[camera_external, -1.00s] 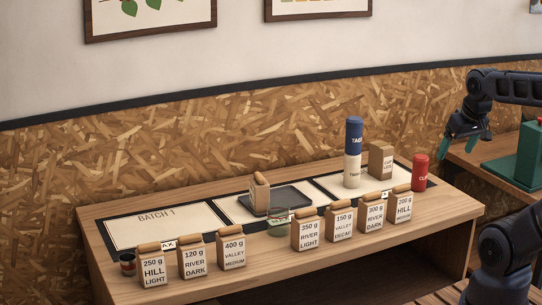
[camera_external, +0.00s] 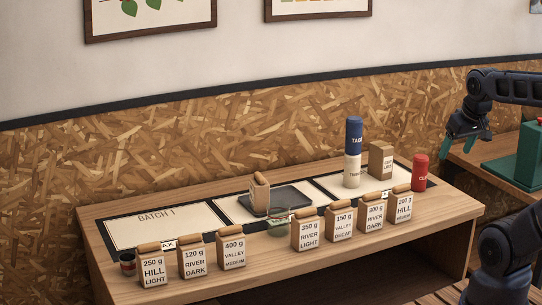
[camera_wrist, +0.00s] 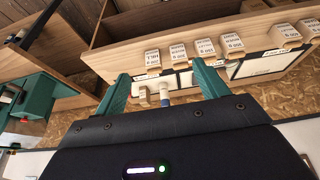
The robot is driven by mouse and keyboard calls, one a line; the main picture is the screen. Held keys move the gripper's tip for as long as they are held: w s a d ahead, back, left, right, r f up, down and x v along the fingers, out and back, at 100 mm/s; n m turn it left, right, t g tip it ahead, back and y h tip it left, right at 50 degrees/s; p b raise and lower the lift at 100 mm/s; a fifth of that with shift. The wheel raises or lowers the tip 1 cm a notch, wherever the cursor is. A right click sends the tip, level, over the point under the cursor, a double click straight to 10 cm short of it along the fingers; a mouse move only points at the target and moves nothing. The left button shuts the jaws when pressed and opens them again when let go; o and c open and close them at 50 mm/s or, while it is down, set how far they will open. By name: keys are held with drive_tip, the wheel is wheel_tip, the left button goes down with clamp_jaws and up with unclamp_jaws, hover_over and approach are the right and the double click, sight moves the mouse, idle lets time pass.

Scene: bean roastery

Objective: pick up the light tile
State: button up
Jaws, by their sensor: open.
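I cannot clearly make out a light tile in either view. Small pale lettered pieces show behind the bags, one at the left (camera_external: 168,244) and one at the right (camera_external: 386,197). A clear glass dish (camera_external: 279,226) with a small labelled item stands at the front middle of the bench. My gripper (camera_external: 467,145) is open and empty, raised to the right of the bench and away from everything on it. Its two green fingers also show spread apart in the wrist view (camera_wrist: 160,72).
Several labelled coffee bags (camera_external: 153,270) line the bench's front edge. A dark tray (camera_external: 288,198) with a bag on it lies mid-bench. A blue-and-cream stack (camera_external: 353,150) and a red canister (camera_external: 419,172) stand at the right. The BATCH 1 mat (camera_external: 160,225) is mostly clear.

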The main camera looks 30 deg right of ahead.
drive_tip(key=shift+w, duration=0.1)
drive_tip(key=w+a+f+m+g, duration=0.15)
drive_tip(key=w+f+m, duration=0.25)
drive_tip(key=w, duration=0.7)
drive_tip(key=w+a+f+m+g, duration=0.1)
drive_tip(key=w+a+f+m, duration=0.3)
drive_tip(key=w, duration=0.6)
drive_tip(key=w+a+f+m+g, duration=0.1)
drive_tip(key=w+f+m, duration=0.3)
drive_tip(key=w, duration=0.7)
drive_tip(key=w+a+f+m+g, duration=0.1)
drive_tip(key=w+a+f+m, duration=0.4)
drive_tip(key=w+f, duration=0.4)
drive_tip(key=shift+m, duration=0.5)
drive_tip(key=f, duration=1.2)
drive_tip(key=shift+s+d, duration=0.25)
drive_tip(key=shift+s, duration=0.05)
drive_tip(key=c, duration=1.1)
